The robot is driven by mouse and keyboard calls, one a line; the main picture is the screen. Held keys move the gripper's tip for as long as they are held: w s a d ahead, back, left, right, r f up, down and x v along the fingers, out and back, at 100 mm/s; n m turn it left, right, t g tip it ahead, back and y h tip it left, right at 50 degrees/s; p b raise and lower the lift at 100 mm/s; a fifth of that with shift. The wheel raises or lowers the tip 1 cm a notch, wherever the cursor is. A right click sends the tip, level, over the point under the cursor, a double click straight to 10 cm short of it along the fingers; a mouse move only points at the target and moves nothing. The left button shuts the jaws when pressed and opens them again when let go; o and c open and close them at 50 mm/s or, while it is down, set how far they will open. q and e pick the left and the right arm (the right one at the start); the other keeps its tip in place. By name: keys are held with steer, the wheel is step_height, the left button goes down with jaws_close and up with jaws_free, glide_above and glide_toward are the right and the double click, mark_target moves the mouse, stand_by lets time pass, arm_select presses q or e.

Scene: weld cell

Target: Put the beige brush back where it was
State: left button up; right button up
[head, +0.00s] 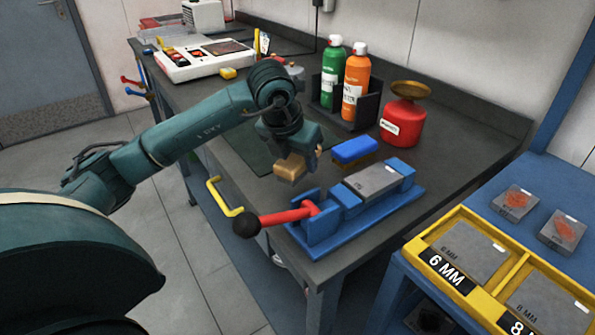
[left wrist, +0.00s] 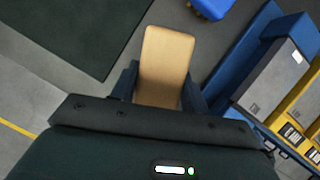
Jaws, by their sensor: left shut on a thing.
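My left gripper (head: 297,152) is shut on the beige brush (head: 289,169) over the bench, between the dark green mat (head: 237,140) and the blue clamp fixture (head: 345,222). In the left wrist view the beige brush (left wrist: 166,62) stands out between the two fingers (left wrist: 158,92). I cannot tell whether its underside touches the bench top. A blue brush (head: 356,149) lies on the bench to the right of it. My right gripper is not in view.
The fixture has a red lever with a black knob (head: 247,226) and holds a grey plate (head: 372,182). Green and orange bottles (head: 355,82) stand in a black rack behind, beside a red can (head: 402,124). Yellow plate trays (head: 462,254) are at lower right.

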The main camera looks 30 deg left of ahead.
arm_select(q)
steer(key=shift+f, duration=1.65)
steer(key=shift+f, duration=0.25)
steer(key=o, duration=1)
steer(key=shift+c, duration=0.2)
steer(key=shift+r, duration=0.5)
steer(key=v, duration=1.1)
steer(key=shift+s+r, duration=0.15)
steer(key=shift+r, duration=0.1)
